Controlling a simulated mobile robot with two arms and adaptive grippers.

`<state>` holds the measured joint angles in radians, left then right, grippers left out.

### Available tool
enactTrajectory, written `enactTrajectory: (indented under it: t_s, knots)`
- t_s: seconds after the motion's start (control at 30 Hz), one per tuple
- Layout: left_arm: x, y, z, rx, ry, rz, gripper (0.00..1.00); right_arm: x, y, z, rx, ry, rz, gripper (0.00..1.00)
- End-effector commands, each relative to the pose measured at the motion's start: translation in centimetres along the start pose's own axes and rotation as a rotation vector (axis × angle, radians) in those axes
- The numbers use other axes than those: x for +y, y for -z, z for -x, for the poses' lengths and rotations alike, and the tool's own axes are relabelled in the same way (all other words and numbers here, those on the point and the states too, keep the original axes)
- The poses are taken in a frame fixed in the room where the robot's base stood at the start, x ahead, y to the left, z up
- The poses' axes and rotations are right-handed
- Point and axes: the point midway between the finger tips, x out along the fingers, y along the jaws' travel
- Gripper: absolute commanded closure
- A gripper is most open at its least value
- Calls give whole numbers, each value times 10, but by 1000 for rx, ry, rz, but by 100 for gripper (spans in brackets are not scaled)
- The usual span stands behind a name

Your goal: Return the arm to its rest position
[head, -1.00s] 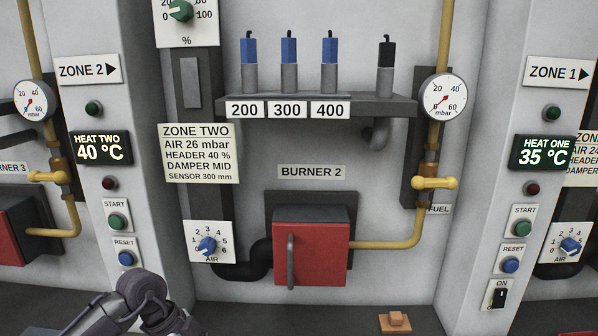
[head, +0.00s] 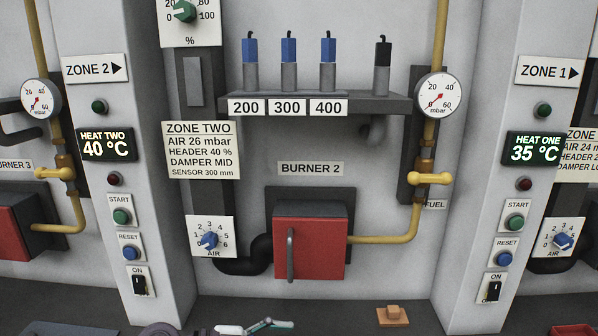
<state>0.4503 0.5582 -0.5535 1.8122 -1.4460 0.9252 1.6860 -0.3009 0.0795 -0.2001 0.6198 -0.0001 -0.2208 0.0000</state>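My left gripper (head: 270,326) shows at the bottom edge of the head view, left of the middle. It lies low in front of the wall, below the red burner box (head: 309,248). Only its upper side with pale teal parts shows, and the frame edge cuts off the rest. I cannot tell whether its fingers are open or shut, and nothing is visibly held. My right gripper is not in view.
A shelf (head: 375,103) holds three blue-topped sensors and one black-topped one. Yellow gas pipes with a valve handle (head: 430,178) run beside Burner 2. Pillars carry buttons and ON switches (head: 139,285). An orange-brown block (head: 392,316) lies on the dark floor.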

Motion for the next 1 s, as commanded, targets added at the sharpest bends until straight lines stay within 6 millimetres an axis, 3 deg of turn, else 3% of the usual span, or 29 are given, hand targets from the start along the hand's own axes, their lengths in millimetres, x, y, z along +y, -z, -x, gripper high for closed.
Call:
enactTrajectory:
  t_s: [0.1, 0.2, 0.27, 0.33, 0.43, 0.53, 0.6, 0.7, 0.83, 1.0]
  knots:
    - [-22, 45, 0, 211, 297, -5, 24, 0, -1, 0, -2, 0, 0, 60]
    - [-48, 61, 27, 295, 615, 43, 24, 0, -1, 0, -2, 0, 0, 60]
    - [-60, 57, 50, 289, 802, 100, 24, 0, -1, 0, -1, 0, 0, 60]
    - [-66, 38, 79, 228, 1002, 191, 24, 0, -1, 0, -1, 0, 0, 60]
    - [-54, -5, 118, 55, 1229, 361, 24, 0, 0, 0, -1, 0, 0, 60]
    - [-14, -56, 148, -199, 1352, 568, 24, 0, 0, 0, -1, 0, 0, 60]
    - [28, -87, 160, -396, 1363, 714, 24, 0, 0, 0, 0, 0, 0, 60]
    - [87, -114, 168, -631, 1298, 883, 24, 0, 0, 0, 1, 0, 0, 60]
    - [148, -126, 170, -832, 1168, 1027, 24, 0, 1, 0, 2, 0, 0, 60]
    - [211, -124, 169, -1001, 984, 1152, 24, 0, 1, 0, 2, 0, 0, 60]
